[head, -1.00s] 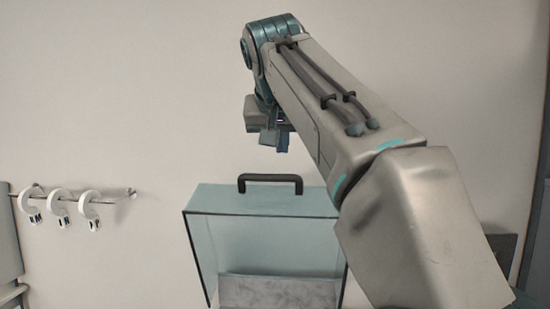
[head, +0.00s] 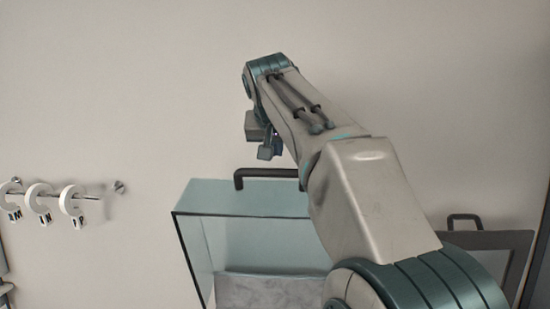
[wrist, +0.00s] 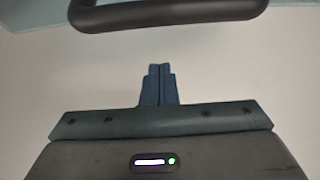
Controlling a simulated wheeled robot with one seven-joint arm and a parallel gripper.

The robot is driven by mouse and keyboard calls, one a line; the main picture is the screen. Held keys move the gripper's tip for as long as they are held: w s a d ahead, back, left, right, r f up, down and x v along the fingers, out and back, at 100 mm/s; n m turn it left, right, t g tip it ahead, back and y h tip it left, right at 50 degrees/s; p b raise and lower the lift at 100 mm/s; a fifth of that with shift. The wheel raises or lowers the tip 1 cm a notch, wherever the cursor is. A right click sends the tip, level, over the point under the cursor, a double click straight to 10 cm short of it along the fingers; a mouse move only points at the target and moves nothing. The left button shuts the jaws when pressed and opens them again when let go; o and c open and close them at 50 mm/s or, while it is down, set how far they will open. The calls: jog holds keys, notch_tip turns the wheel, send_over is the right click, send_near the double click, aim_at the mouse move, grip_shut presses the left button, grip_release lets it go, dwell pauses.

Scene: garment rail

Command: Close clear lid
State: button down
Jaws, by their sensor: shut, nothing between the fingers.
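A clear, teal-tinted box-like cover (head: 240,200) stands at the lower middle of the head view, its open side facing me. A black bar handle (head: 262,173) sits on its top, partly hidden by my arm. The handle also spans the top of the wrist view (wrist: 170,18). My gripper (head: 265,153) is just above the handle in the head view. In the wrist view its fingertips (wrist: 159,70) are together, empty and visibly apart from the handle. I cannot tell the exact depth between them. My arm hides the cover's right side.
Grey material (head: 268,290) shows inside the cover. A dark-framed panel (head: 490,250) with a black handle (head: 464,220) stands at right. The wall above is bare.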

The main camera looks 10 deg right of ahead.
aim_at(275, 170)
jog(key=s, duration=0.1)
jog(key=s+a+f, duration=0.1)
jog(key=shift+s+f, duration=0.15)
jog(key=shift+s, duration=0.2)
jog(key=shift+s+a+f, duration=0.15)
jog(key=shift+s+f, duration=0.15)
